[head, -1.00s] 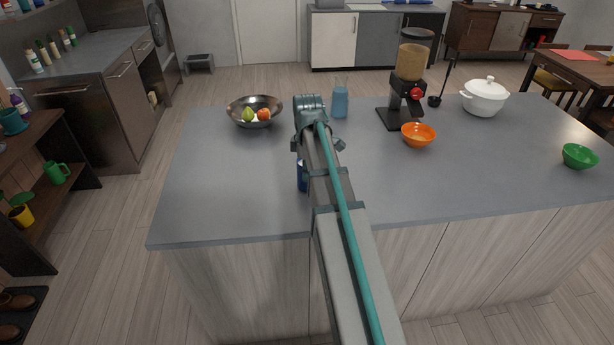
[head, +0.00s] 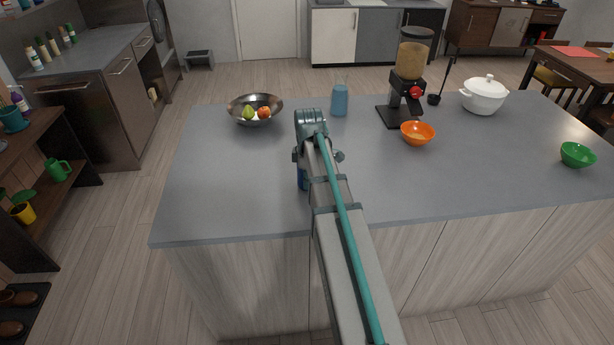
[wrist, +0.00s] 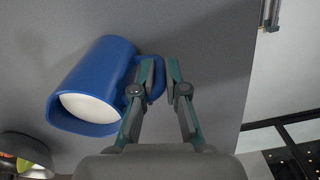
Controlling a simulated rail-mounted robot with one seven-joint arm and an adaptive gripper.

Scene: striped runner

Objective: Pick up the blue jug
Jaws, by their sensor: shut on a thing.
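The blue jug (wrist: 97,82) has a white inside and lies in the left half of the wrist view, its opening toward the lower left. Its handle is on the right side, at my gripper (wrist: 160,70). My gripper's fingers are shut on the handle, which is partly hidden by the left finger. In the head view only a small blue strip of the jug (head: 302,179) shows beside my arm, which hides the rest. I cannot tell whether the jug touches the counter.
The grey counter (head: 220,190) is clear around the jug. An orange bowl (head: 418,134), a white pot (head: 484,96) and a green bowl (head: 577,155) are to the right.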

